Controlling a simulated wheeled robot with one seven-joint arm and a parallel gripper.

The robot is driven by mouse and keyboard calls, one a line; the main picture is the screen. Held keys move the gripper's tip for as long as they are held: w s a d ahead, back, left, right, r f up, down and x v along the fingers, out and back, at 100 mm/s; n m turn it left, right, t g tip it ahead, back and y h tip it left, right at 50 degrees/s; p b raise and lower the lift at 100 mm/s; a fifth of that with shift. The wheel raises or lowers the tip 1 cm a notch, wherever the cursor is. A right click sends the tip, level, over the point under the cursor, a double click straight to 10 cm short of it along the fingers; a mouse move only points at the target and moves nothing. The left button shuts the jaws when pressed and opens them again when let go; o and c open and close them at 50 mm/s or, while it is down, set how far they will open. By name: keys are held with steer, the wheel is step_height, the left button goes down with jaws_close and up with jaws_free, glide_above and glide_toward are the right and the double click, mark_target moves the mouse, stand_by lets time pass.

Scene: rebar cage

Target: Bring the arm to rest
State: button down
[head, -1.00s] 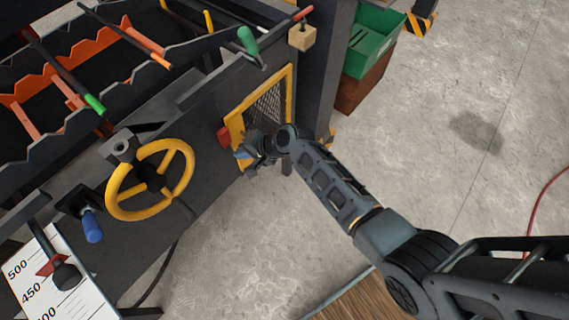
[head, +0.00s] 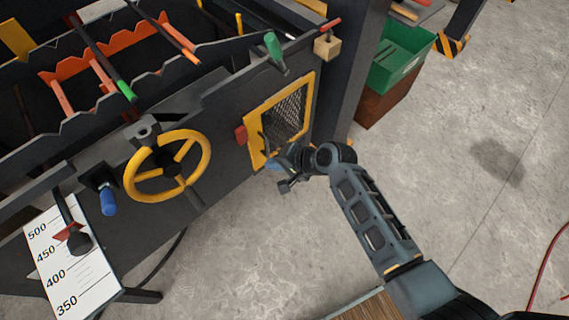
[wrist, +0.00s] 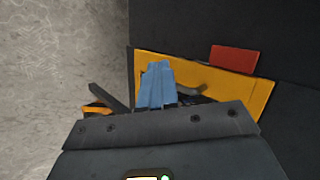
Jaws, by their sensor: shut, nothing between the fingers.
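My gripper (head: 280,172) is at the end of my dark arm, in front of the lower left corner of the yellow-framed mesh door (head: 255,147) in the head view. In the wrist view its blue fingers (wrist: 157,84) are together with nothing seen between them. They lie in front of the yellow frame (wrist: 235,82); I cannot tell whether they touch it. A red block (head: 241,135) sits at the frame's left edge, and it also shows in the wrist view (wrist: 234,59).
A yellow handwheel (head: 207,155), a blue-handled crank (head: 108,201) and a numbered scale board (head: 75,272) are on the dark machine to the left. A green bin (head: 398,62) stands on a brown box (head: 385,104) behind.

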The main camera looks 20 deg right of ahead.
steer(key=shift+s+a+v, duration=0.1)
steer(key=shift+a+v, duration=0.05)
steer(key=shift+v, duration=0.65)
steer(key=shift+s+a+v, duration=0.15)
steer(key=shift+v, duration=0.6)
steer(key=shift+s+a+v, duration=0.1)
steer(key=shift+a+v, duration=0.05)
steer(key=shift+v, duration=0.65)
steer(key=s+d+r+n+t+h, duration=0.1)
steer(key=s+d+n+t+h, duration=0.15)
steer(key=s, duration=0.75)
steer(key=s+d+r+n+t+h, duration=0.1)
steer(key=s+d+r+h, duration=0.15)
steer(key=s, duration=0.75)
steer(key=s+r+n+t, duration=0.2)
steer(key=s+r+n, duration=0.1)
steer(key=s+r, duration=0.4)
steer(key=s+r+n+t, duration=0.2)
steer(key=s+r+n, duration=0.2)
steer(key=r, duration=1)
steer(key=s, duration=0.3)
steer(key=shift+s+d+r+h, duration=0.35)
steer(key=shift+s+d+h, duration=0.05)
